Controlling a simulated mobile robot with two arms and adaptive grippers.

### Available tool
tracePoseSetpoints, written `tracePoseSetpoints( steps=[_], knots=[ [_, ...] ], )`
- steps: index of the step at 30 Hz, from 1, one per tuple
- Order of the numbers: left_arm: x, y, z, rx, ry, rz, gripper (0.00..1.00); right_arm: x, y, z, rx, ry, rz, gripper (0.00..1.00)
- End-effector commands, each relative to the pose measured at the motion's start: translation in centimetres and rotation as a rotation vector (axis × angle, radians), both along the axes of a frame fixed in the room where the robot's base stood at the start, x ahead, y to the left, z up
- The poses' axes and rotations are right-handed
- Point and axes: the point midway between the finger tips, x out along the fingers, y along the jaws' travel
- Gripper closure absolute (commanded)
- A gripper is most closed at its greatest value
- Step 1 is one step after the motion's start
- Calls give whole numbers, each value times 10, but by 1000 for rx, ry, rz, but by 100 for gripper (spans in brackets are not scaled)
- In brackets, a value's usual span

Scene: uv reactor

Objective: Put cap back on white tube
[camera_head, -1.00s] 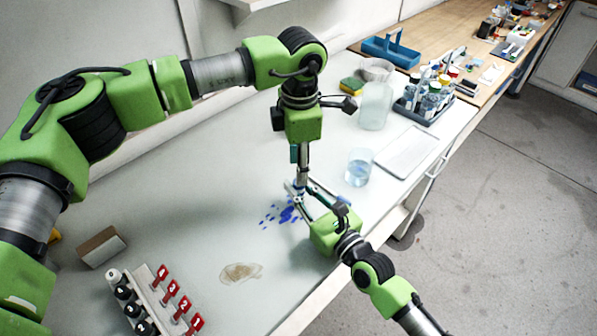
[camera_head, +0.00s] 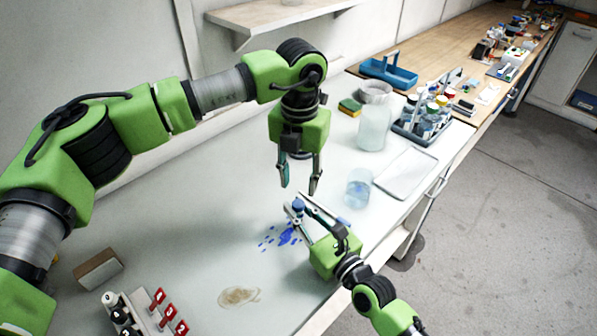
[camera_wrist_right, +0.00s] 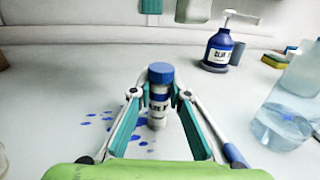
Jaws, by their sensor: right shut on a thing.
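My right gripper (camera_head: 299,214) is shut on the white tube, which stands upright between its fingers in the right wrist view (camera_wrist_right: 158,104). A blue cap (camera_wrist_right: 161,73) sits on top of the tube; it also shows in the head view (camera_head: 298,205). I cannot tell how tightly it is seated. My left gripper (camera_head: 299,187) is open and empty, pointing down just above the cap and apart from it. Its fingertips also show at the top of the right wrist view (camera_wrist_right: 171,10).
Blue spill drops (camera_head: 285,235) lie beside the tube. A beaker (camera_head: 358,188), a clear jar (camera_head: 373,128) and a tray (camera_head: 405,173) stand to the right. A numbered rack (camera_head: 150,318) and a small box (camera_head: 98,268) are at lower left. A pump bottle (camera_wrist_right: 218,50) stands behind.

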Motion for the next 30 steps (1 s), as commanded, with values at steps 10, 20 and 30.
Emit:
tracePoseSetpoints(
  steps=[10, 20, 30],
  knots=[
    [0, 0, 11, -14, 7, 674, 65, 0, 0, 0, 0, 0, 0, 100],
    [0, 1, 17, -15, 12, 1113, 65, 0, 0, 0, 1, -1, 0, 100],
    [0, 1, 18, -15, 13, 1182, 65, 0, 0, 0, 1, -1, 0, 100]
  ],
)
